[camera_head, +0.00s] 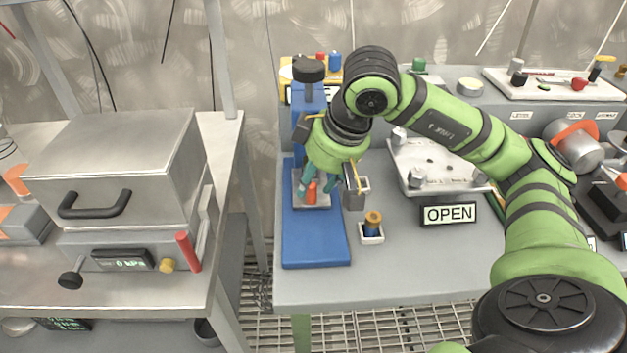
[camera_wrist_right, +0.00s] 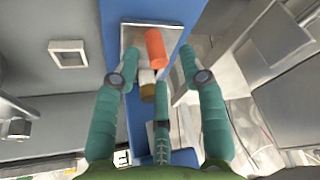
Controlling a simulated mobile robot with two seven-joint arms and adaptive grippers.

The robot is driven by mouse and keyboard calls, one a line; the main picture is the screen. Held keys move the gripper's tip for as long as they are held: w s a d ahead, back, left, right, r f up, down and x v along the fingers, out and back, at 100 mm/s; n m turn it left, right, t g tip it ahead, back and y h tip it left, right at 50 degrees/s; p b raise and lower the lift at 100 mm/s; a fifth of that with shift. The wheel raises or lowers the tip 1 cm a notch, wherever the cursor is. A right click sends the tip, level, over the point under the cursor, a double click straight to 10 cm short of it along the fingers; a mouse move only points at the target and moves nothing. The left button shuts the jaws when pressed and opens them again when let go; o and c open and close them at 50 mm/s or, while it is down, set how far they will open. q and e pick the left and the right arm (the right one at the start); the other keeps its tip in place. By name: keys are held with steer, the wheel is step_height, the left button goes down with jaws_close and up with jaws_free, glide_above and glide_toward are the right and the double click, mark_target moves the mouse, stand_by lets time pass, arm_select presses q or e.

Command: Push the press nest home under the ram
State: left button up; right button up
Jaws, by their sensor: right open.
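The blue press (camera_head: 317,240) stands at the left of the grey bench, with a black knob (camera_head: 308,69) on top. In the right wrist view the nest (camera_wrist_right: 131,36) and orange piece (camera_wrist_right: 155,48) show ahead of the fingers, with a brownish cylinder (camera_wrist_right: 147,85) beside the piece. My right gripper (camera_head: 319,187) is open, its teal fingers spread just above the nest; contact cannot be told. The ram is mostly hidden behind my arm. My left gripper is out of view.
A small white holder with a brass-topped spool (camera_head: 372,226) stands right of the press base. A steel box with a black handle (camera_head: 95,203) stands on the left table, across a gap.

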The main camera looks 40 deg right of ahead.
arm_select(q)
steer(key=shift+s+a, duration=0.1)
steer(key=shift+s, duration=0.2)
arm_select(e)
steer(key=a+v, duration=0.1)
steer(key=v, duration=0.9)
steer(key=shift+s+d+r, duration=0.25)
steer(key=shift+d+r, duration=0.05)
steer(key=shift+d, duration=0.15)
